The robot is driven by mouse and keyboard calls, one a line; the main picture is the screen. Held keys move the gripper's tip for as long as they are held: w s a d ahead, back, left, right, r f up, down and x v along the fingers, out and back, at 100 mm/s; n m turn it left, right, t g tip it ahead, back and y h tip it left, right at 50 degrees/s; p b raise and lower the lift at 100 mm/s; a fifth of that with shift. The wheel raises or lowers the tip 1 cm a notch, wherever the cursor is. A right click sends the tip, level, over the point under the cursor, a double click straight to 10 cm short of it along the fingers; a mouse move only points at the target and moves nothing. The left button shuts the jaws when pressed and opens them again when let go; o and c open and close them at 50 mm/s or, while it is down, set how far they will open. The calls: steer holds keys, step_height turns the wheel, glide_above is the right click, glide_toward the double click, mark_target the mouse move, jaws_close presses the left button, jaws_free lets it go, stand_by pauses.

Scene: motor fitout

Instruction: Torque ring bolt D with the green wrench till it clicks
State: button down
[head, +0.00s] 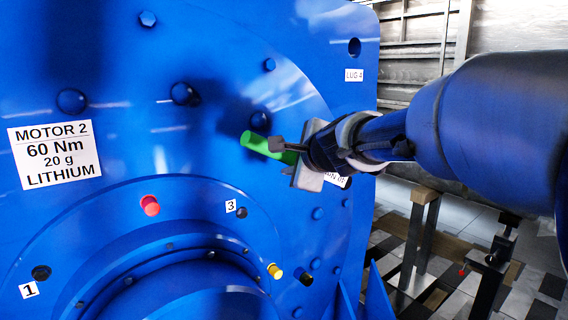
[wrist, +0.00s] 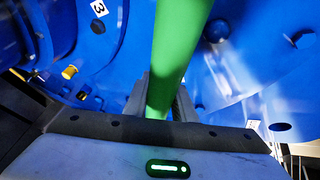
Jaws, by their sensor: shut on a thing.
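My gripper (head: 284,148) is shut on the green wrench (head: 256,143), in front of the blue motor face. In the wrist view the green wrench (wrist: 182,55) rises between the two fingers of my gripper (wrist: 160,103) and runs out of the top of the picture. The wrench's working end is not clearly visible, so I cannot tell whether it touches a bolt. Blue bolt heads sit around the motor face, among them one (head: 260,120) just above the wrench and another (head: 185,94) further left. No letter D shows, so I cannot tell which is bolt D.
A label on the motor (head: 53,153) reads MOTOR 2, 60 Nm, 20 g, LITHIUM. A red plug (head: 150,205), a yellow plug (head: 275,271) and a black one (head: 306,279) stick out of the lower flange. Metal stands (head: 420,240) are on the floor at right.

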steer(key=shift+w+a+r+p, duration=0.1)
steer(key=shift+w+a+p, duration=0.15)
steer(key=shift+w+a, duration=0.4)
steer(key=shift+w+a+p, duration=0.25)
steer(key=shift+w+a, duration=0.15)
steer(key=shift+w, duration=0.45)
steer(key=shift+w+a+r+p, duration=0.1)
steer(key=shift+w+a+p, duration=0.15)
steer(key=shift+w+a, duration=0.4)
steer(key=shift+w+a+p, duration=0.25)
steer(key=shift+w+a, duration=0.05)
steer(key=shift+w, duration=0.2)
steer(key=shift+w+a+p, duration=0.25)
steer(key=shift+w, duration=0.25)
steer(key=shift+w+d+r+m+y+p, duration=0.15)
steer(key=shift+d+r+m+p, duration=0.1)
steer(key=shift+r+p, duration=0.35)
steer(key=shift+w+d+r+m+y+p, duration=0.2)
steer(key=shift+r+p, duration=0.15)
steer(key=shift+p, duration=0.45)
steer(key=shift+d+r+g+p, duration=0.1)
steer(key=shift+r+g+p, duration=0.1)
steer(key=shift+g+p, duration=0.15)
steer(key=shift+w+d+r+m+g+y+p, duration=0.3)
steer(key=shift+r+m+p, duration=0.2)
steer(key=shift+p, duration=0.45)
steer(key=shift+w+d+r+p, duration=0.1)
steer(key=shift+d+r+p, duration=0.1)
steer(key=shift+p, duration=0.15)
